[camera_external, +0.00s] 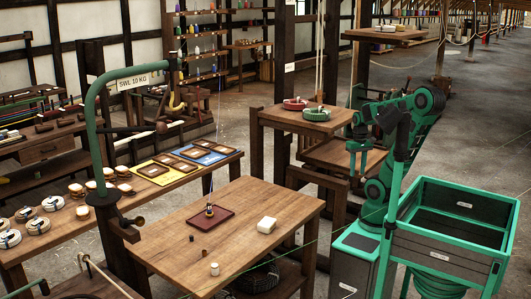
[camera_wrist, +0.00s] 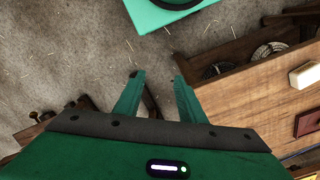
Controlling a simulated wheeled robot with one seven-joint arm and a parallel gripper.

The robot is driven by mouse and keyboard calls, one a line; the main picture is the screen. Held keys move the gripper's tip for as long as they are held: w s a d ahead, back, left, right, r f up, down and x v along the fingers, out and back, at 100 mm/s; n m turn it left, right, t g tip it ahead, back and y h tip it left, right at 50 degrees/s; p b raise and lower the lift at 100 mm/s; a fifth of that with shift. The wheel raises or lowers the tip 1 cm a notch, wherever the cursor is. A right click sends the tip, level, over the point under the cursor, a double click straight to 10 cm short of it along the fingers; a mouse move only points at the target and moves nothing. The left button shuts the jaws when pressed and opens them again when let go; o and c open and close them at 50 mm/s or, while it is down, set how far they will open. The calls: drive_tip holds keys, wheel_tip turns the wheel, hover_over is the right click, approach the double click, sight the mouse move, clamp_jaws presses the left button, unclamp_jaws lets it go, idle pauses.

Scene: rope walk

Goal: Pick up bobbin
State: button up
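My gripper (camera_external: 358,158) hangs fingers down at the right of the external view, beyond the front table and well apart from anything on it. In the wrist view my gripper (camera_wrist: 157,85) is open, with floor and a dark bar showing between its fingers. I cannot tell which is the bobbin.
A whitish block (camera_external: 266,225) lies on the front table (camera_external: 290,207); it also shows in the wrist view (camera_wrist: 305,75). A green hook post (camera_external: 92,130) rises at the left. A green-rimmed bin (camera_external: 455,235) stands right.

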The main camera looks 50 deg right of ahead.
drive_tip(key=shift+o, duration=1.2)
